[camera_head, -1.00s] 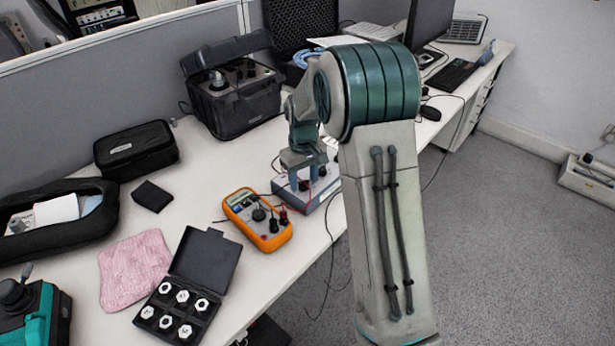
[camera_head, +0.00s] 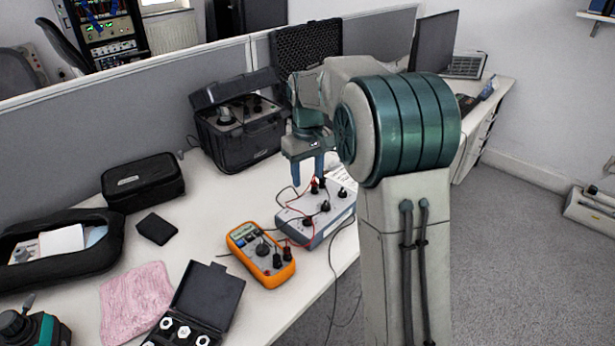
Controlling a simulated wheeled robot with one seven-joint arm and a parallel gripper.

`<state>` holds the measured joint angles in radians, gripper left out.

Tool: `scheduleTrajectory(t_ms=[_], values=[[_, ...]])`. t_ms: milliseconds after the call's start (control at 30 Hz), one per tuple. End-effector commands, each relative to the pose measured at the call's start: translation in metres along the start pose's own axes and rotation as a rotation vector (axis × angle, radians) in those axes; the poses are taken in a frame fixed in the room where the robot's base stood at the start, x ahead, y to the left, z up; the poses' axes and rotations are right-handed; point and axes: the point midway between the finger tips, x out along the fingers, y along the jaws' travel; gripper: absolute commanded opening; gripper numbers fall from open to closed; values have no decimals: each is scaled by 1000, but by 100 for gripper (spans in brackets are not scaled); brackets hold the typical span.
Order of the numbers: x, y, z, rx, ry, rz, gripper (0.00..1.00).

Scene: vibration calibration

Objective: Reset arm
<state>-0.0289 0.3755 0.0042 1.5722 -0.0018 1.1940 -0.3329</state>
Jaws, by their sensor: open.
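My gripper (camera_head: 308,178) points down with its two blue-grey fingers apart and nothing between them. It hangs above the back part of a grey box with black knobs (camera_head: 317,216), and the fingertips look clear of it. My arm rises in front of the desk and hides part of the desk's right side. An orange multimeter (camera_head: 260,254) lies to the left of the knobbed box, with thin red and black leads running near both.
An open black case with an instrument (camera_head: 240,128) stands behind. A black pouch (camera_head: 142,182), a dark wallet (camera_head: 157,228), a pink cloth (camera_head: 135,301) and an open black box of weights (camera_head: 205,298) lie left. A grey partition (camera_head: 90,135) runs behind the desk.

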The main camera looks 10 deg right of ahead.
Motion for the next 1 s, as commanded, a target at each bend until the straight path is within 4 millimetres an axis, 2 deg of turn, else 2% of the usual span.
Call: scheduleTrajectory(t_ms=[233, 367, 500, 700, 867, 1000], values=[[-4, -1, 4, 5, 5, 2, 47], [-21, -7, 24, 34, 23, 8, 47], [-46, -19, 64, 91, 60, 20, 47], [-69, -39, 128, 181, 117, 34, 47], [-76, -55, 179, 252, 164, 42, 47], [-74, -69, 220, 311, 201, 45, 47]])
